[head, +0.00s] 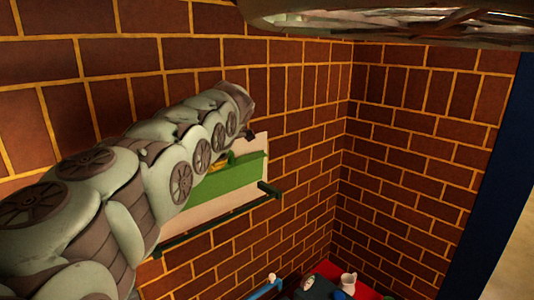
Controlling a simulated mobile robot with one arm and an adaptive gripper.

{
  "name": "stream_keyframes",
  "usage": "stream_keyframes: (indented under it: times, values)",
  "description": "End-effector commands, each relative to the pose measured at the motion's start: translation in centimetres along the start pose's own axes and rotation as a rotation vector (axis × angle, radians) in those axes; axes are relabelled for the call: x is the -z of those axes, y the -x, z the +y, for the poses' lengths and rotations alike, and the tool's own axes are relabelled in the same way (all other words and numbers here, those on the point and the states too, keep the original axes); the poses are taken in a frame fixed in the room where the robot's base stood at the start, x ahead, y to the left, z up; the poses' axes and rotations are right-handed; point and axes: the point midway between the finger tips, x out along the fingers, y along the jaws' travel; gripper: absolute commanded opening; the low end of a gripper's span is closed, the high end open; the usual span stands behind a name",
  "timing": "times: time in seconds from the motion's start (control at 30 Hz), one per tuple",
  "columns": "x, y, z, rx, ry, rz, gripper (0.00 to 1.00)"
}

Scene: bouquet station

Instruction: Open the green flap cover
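The green flap cover (228,180) is on a cream panel (190,218) on the brick wall, in the middle of the head view. My arm crosses in front of its left and upper parts and hides them. A small yellow piece (226,160) shows at the flap's upper edge. A dark green bar (215,228) runs along the panel's lower edge, with a dark block at its right end. My arm ends near the panel's top right. Only a small dark part of my gripper (248,134) shows there; its fingers and any contact are hidden.
Below right is a red surface (367,291) with a white mug (348,282) and dark items. A blue object (266,288) is at the bottom edge. A glassy or metallic shape (400,22) hangs across the top right. The brick walls meet in a corner right of the panel.

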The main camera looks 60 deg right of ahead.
Motion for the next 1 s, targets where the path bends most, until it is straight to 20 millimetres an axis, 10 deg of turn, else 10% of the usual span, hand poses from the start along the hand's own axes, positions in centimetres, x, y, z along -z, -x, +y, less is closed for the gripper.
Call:
stream_keyframes:
  times: [0.5, 0.53, 0.8, 1.0]
  values:
    - [-0.40, 0.49, 0.18, -0.001, 0.000, -0.010, 0.00]
    - [-0.41, 0.49, 0.18, -0.001, 0.000, -0.010, 0.18]
    - [-0.26, 0.30, 0.03, 0.003, -0.001, -0.006, 0.46]
    - [-0.19, 0.23, -0.02, 0.005, 0.000, -0.004, 0.50]
